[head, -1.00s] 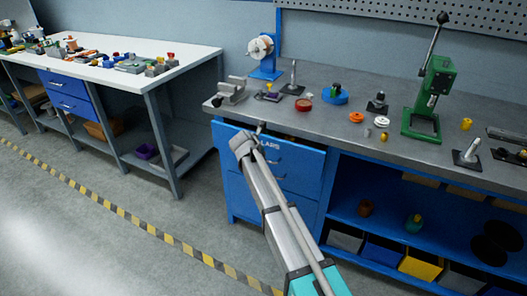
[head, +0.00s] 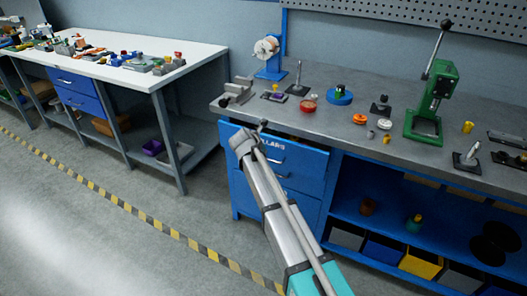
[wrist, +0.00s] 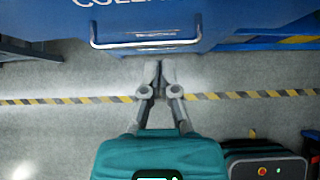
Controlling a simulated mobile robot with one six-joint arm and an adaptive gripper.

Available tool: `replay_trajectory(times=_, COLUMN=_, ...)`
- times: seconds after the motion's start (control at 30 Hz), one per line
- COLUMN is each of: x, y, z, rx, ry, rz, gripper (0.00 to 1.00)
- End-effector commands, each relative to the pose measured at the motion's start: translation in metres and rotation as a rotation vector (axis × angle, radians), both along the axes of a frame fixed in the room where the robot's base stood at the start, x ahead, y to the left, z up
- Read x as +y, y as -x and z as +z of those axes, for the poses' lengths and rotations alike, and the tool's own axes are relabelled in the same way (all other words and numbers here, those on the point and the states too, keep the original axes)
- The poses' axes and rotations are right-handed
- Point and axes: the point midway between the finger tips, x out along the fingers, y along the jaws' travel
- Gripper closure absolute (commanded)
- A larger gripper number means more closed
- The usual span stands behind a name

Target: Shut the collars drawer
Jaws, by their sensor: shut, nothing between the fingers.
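The collars drawer (head: 308,161) is the top blue drawer under the grey workbench, with white lettering partly hidden by my arm. In the head view my gripper (head: 262,126) is at the upper drawer front; contact is unclear.
A second blue drawer (head: 300,203) is below. The grey bench top (head: 350,100) carries a green press (head: 431,100), a blue spool stand (head: 270,62) and small parts. A white table (head: 120,62) stands left. Open floor with a striped line (head: 140,214) lies in front.

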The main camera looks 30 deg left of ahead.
Motion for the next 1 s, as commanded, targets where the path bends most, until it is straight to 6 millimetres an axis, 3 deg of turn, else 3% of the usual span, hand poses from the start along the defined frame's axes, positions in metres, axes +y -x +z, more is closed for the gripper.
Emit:
replay_trajectory(times=0.17, x=-0.014, y=-0.003, z=-0.002, rx=0.012, ry=-0.024, rz=-0.041, gripper=1.0)
replay_trajectory(times=0.37, x=-0.065, y=-0.012, z=-0.007, rx=0.055, ry=-0.119, rz=-0.204, gripper=1.0)
replay_trajectory(times=0.67, x=-0.196, y=-0.021, z=-0.022, rx=0.147, ry=-0.378, rz=-0.674, gripper=1.0)
replay_trajectory(times=1.0, x=-0.341, y=0.001, z=-0.037, rx=0.205, ry=-0.674, rz=-1.285, gripper=1.0)
